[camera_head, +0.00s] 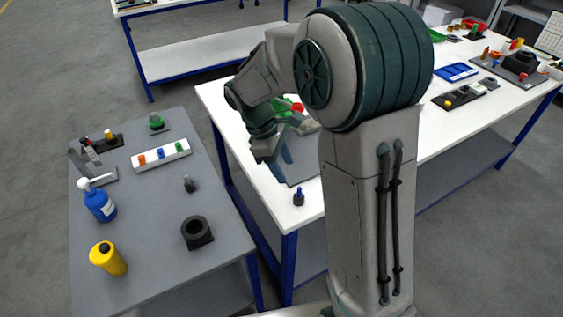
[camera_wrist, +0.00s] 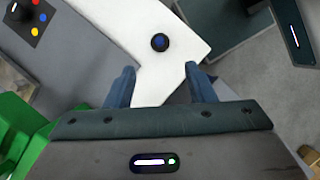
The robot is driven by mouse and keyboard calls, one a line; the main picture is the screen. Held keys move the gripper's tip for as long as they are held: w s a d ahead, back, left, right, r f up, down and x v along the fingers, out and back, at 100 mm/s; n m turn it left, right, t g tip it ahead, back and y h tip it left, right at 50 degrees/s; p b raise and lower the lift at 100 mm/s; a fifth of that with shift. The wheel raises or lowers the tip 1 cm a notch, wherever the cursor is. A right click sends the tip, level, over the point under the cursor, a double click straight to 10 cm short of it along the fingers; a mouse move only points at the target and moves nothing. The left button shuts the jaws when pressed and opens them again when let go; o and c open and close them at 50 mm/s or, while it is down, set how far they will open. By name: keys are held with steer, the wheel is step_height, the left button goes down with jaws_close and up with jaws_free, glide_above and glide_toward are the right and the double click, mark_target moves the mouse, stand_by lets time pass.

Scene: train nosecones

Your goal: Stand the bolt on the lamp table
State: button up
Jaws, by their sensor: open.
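A small bolt-like piece with a blue top and dark base (camera_head: 298,197) stands upright on the front corner of the white table (camera_head: 262,170). In the wrist view the blue-topped piece (camera_wrist: 160,42) is seen from above, beyond and between my fingertips, not touching them. My gripper (camera_wrist: 160,84) is open and empty; in the head view my gripper (camera_head: 265,150) hangs over the white table, above and left of the piece. A smaller dark upright piece (camera_head: 188,184) stands on the grey table (camera_head: 150,205). I cannot tell which table is the lamp table.
The grey table holds a blue bottle (camera_head: 100,200), a yellow canister (camera_head: 108,258), a black ring block (camera_head: 197,232), a white strip (camera_head: 160,155) with coloured pieces and a green knob (camera_head: 156,121). A green object (camera_wrist: 20,125) is close to my gripper's left. My arm hides much of the white table.

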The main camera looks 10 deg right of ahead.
steer(key=s+d+r+m+t+y, duration=0.2)
steer(key=s+r+m, duration=0.1)
steer(key=s+m, duration=0.3)
steer(key=s+d+r+m+t+y, duration=0.2)
steer(key=s+m, duration=0.4)
steer(key=s, duration=0.4)
step_height(320, 180, up, 2)
steer(key=shift+s+r+m+t, duration=0.1)
steer(key=shift+s+m+t, duration=0.2)
steer(key=shift+t, duration=0.2)
